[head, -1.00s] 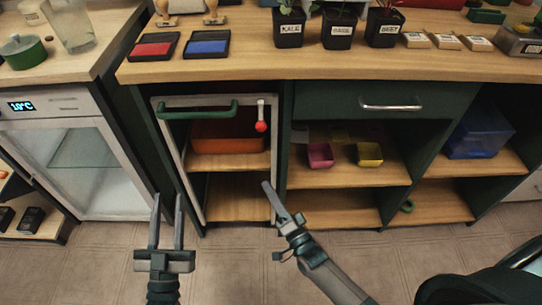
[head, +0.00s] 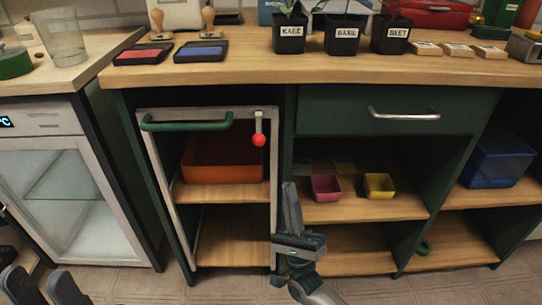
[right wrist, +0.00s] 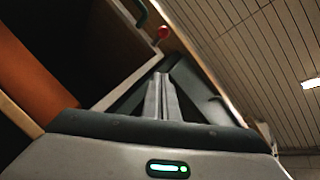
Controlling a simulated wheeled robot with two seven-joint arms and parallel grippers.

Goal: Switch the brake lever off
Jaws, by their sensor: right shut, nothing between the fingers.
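The brake lever (head: 259,128) is a short pale lever with a red ball knob at its lower end, mounted at the top right of the rack's pale frame (head: 274,205). It hangs straight down. The red knob also shows in the right wrist view (right wrist: 163,33), ahead of the fingertips. My right gripper (head: 289,188) is shut and empty, pointing up, below and slightly right of the knob and apart from it. Its closed fingers show in the right wrist view (right wrist: 161,80). My left gripper (head: 42,275) is open and empty at the lower left, partly cut off.
A green handle (head: 187,124) runs along the frame's top left. An orange bin (head: 222,165) sits on the shelf behind the frame. A drawer handle (head: 404,115) juts out at the right. Pink (head: 326,188) and yellow (head: 379,186) pots stand on the neighbouring shelf.

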